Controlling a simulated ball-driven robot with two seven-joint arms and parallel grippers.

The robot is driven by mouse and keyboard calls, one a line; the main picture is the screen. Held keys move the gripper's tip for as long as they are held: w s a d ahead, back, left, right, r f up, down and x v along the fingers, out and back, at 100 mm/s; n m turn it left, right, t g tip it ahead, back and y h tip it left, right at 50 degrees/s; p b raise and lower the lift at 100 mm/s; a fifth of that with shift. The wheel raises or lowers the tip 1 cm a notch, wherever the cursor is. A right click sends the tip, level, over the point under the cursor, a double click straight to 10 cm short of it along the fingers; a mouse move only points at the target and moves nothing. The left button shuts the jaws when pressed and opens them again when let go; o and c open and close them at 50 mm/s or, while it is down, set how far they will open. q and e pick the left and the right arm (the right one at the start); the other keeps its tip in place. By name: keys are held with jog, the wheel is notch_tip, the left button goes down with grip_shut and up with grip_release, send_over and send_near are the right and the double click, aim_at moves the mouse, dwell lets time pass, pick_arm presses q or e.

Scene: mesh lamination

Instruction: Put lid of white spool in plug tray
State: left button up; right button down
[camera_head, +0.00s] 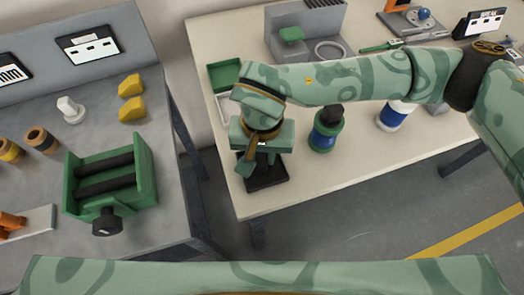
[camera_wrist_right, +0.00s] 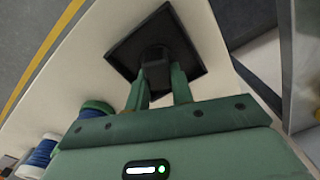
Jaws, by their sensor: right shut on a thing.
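My right gripper (camera_head: 250,165) is over the near left corner of the cream table. In the right wrist view its fingers (camera_wrist_right: 160,88) are shut on a small black piece, which looks like the lid (camera_wrist_right: 156,72). Around and behind the piece is a flat black square, which looks like the plug tray (camera_wrist_right: 122,52); it also shows below the gripper in the head view (camera_head: 270,181). I cannot tell whether piece and tray touch. The white spool (camera_head: 394,117) with a blue band stands to the right, its top hidden by my arm. My left gripper is out of view.
A green spool (camera_head: 324,138) with a blue band and dark top stands between gripper and white spool. A green bin (camera_head: 224,75) lies behind the gripper. The grey bench at left holds a green roller device (camera_head: 146,170). A floor gap separates bench and table.

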aim_at(262, 154)
jog(key=c, duration=1.2)
grip_release()
jog(key=shift+f, duration=0.1)
jog(key=shift+r, duration=0.4)
notch_tip(262, 154, up, 12)
jog(key=p, duration=0.2)
jog(key=shift+f+p, duration=0.2)
jog(key=shift+p, duration=0.1)
